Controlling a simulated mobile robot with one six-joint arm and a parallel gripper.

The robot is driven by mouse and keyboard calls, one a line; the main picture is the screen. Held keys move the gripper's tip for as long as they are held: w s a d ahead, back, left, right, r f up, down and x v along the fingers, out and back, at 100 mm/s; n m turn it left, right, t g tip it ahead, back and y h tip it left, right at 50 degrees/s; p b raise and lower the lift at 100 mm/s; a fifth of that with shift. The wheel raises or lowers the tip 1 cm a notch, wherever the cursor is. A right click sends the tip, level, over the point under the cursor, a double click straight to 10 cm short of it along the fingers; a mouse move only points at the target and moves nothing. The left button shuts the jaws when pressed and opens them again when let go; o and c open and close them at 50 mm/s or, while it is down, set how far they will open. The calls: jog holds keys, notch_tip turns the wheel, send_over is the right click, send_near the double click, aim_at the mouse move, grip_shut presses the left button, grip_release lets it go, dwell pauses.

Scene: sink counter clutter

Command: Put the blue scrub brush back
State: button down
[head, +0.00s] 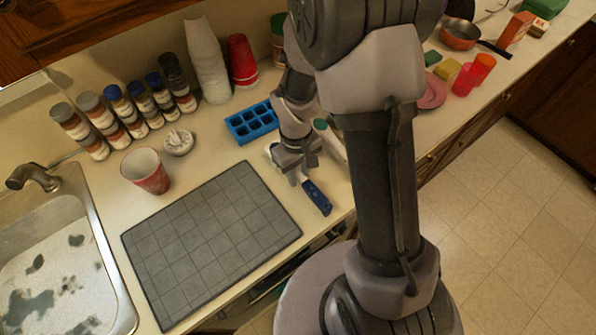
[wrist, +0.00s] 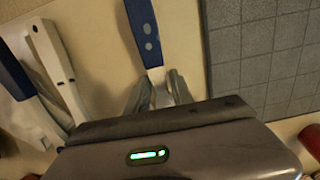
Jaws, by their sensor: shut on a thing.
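My gripper (head: 301,175) is low over the counter, just right of the dark mat. It is shut on a long blue-handled tool that looks like the blue scrub brush (head: 317,197). Its handle points to the counter's front edge. In the wrist view the blue handle (wrist: 142,25), with pale dots, runs up from a pale neck between the fingertips (wrist: 157,90). The far end is mostly hidden, so I cannot make out bristles. I cannot tell whether it touches the counter.
The grey gridded mat (head: 210,240) lies left. A blue compartment tray (head: 251,122) stands behind. A white-handled tool (wrist: 55,60) and another blue-handled item (wrist: 14,73) lie close beside. A red cup (head: 146,171), several bottles, and the sink (head: 110,270) are farther left.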

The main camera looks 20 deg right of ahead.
jog(key=shift+s+f, duration=0.1)
jog(key=shift+f, duration=0.05)
jog(key=c, duration=1.1)
grip_release()
notch_tip(320, 180, up, 12)
jog(key=p, duration=0.4)
notch_tip(320, 180, up, 5)
jog(key=m+t, duration=0.1)
send_over(297, 172)
jog(key=s+a+r+m+t+y, duration=0.1)
jog(key=s+a+r+m+t, duration=0.1)
jog(key=s+r, duration=0.4)
jog(key=s+a+r+m+t+y, duration=0.1)
jog(key=s+r+m+t, duration=0.2)
jog(key=s+r, duration=0.4)
jog(key=shift+s+a+r+m+t, duration=0.25)
jog(key=shift+a+r+m+t, duration=0.1)
jog(key=shift+r+m, duration=0.45)
